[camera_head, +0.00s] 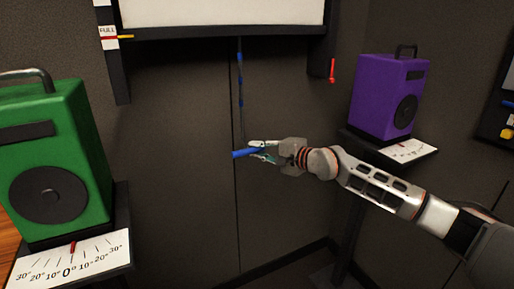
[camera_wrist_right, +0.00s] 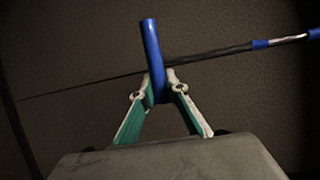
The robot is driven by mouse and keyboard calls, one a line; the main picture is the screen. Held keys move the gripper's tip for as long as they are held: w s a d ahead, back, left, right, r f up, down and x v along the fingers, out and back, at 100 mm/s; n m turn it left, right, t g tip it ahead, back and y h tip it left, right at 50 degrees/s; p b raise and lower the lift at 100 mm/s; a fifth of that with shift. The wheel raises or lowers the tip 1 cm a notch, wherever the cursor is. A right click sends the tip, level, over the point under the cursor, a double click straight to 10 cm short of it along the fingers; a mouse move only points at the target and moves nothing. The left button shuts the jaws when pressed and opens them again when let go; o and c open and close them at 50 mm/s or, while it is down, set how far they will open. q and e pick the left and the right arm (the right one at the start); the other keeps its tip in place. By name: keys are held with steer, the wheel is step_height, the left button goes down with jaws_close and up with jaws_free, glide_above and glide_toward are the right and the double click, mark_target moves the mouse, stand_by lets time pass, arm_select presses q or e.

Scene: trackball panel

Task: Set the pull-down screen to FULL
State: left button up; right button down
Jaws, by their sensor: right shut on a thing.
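The pull-down screen (camera_head: 220,12) hangs at the top of the head view, a pale sheet with a dark bottom bar (camera_head: 220,33). A yellow pointer (camera_head: 122,37) at the bar's left end lies level with or just below the FULL label (camera_head: 107,31). A dark cord (camera_head: 240,90) with blue bands hangs from the bar. My right gripper (camera_head: 262,151) is shut on the blue pull handle (camera_head: 243,154) at the cord's lower end. In the right wrist view the blue handle (camera_wrist_right: 152,50) stands between the two fingers (camera_wrist_right: 156,92). My left gripper is not in view.
A green speaker (camera_head: 55,165) stands at left on a shelf with an angle scale (camera_head: 70,262). A purple speaker (camera_head: 375,95) stands at right on another shelf with a scale (camera_head: 408,150). A red marker (camera_head: 332,70) sits right of the screen. The wall below the screen is clear.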

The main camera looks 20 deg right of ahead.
steer(key=shift+f, duration=0.1)
steer(key=c, duration=2)
jaws_free()
steer(key=shift+o, duration=0.2)
steer(key=v, duration=1.2)
